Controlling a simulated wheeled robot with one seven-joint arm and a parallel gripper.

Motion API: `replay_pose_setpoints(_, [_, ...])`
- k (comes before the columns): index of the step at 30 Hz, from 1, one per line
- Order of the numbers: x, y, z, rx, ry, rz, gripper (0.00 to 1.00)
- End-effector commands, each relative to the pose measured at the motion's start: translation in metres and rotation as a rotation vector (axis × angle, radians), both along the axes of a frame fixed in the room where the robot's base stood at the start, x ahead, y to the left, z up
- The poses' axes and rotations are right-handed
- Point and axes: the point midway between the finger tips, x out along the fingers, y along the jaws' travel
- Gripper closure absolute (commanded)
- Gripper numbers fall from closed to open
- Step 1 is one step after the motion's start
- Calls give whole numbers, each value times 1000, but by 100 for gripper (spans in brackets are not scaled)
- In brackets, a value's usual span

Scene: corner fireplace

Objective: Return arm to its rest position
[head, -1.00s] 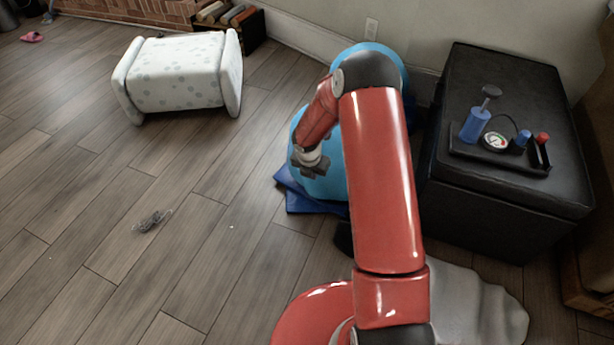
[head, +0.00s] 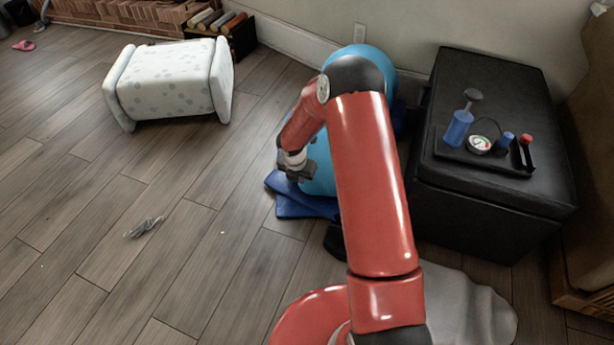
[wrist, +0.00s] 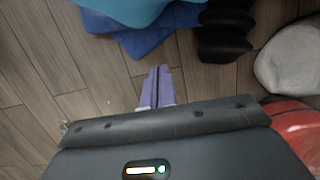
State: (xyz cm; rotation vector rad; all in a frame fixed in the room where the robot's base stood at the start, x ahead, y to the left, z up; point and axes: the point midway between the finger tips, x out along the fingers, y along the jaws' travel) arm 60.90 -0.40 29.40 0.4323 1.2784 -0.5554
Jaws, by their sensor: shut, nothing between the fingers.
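My red arm rises from the bottom of the head view and bends over at the top. Its forearm points down and to the left. My gripper (head: 300,178) hangs above the floor, in front of the light blue ball (head: 320,165) in that view. In the wrist view, my gripper (wrist: 158,84) shows its two purple fingers side by side and closed, with nothing between them. Wooden floor shows below the fingertips. My arm hides part of the ball.
A black ottoman (head: 475,215) on the right carries a dark tray (head: 490,160) with a blue pump and gauge. Blue folded cloth (head: 300,207) lies by the ball. A white spotted bolster seat (head: 170,85) stands upper left. A small grey item (head: 144,227) lies on open floor.

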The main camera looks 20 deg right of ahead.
Motion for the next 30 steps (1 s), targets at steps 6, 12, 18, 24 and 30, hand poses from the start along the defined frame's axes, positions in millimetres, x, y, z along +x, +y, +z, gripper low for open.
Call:
replay_pose_setpoints(6, [-7,5,55,0,-9,-4,100])
replay_pose_setpoints(12, [-13,9,80,0,-6,-3,100])
replay_pose_setpoints(18, [-15,11,86,0,-4,-2,100])
replay_pose_setpoints(24, [-17,9,100,-1,-22,-49,100])
replay_pose_setpoints(30, [-43,-4,178,20,-123,-378,100])
